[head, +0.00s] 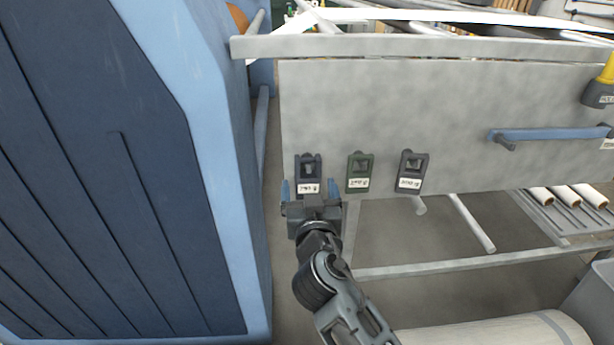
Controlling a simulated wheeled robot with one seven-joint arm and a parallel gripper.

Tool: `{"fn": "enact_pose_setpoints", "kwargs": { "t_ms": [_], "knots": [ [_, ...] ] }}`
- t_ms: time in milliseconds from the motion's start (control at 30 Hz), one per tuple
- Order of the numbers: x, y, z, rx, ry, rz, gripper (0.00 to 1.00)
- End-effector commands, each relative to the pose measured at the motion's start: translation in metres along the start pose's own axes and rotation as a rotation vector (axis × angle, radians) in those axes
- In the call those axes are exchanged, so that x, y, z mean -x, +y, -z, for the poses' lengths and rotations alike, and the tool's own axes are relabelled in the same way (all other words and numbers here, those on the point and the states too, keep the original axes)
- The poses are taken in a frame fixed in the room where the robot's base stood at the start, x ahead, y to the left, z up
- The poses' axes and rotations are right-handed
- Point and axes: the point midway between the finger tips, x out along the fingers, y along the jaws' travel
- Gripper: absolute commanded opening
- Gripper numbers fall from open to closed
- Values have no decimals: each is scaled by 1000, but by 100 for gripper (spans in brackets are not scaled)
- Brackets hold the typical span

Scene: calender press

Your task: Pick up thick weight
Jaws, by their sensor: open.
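Three small labelled blocks sit side by side against the lower part of a grey panel. The left one is dark (308,169), the middle one is green (360,170) and the right one is dark grey (411,171). Each has a white label, too small to read surely, so I cannot tell which is the thick weight. My gripper (311,190) is open, with its blue fingers on either side of the left dark block's lower part. I cannot tell whether the fingers touch it.
The grey panel (450,100) belongs to a frame with rails below. A large blue machine housing (130,170) stands close on the left. A blue bar handle (550,133) sticks out at the right. A large pale roll (490,332) lies at the bottom right.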

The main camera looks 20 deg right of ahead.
Motion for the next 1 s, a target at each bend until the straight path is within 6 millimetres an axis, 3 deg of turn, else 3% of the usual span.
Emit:
{"fn": "enact_pose_setpoints", "kwargs": {
  "t_ms": [167,433,1000],
  "knots": [
    [-20,0,1,0,0,0,87],
    [-23,0,0,0,-1,0,87],
    [-22,0,0,0,-1,0,34]
  ]
}}
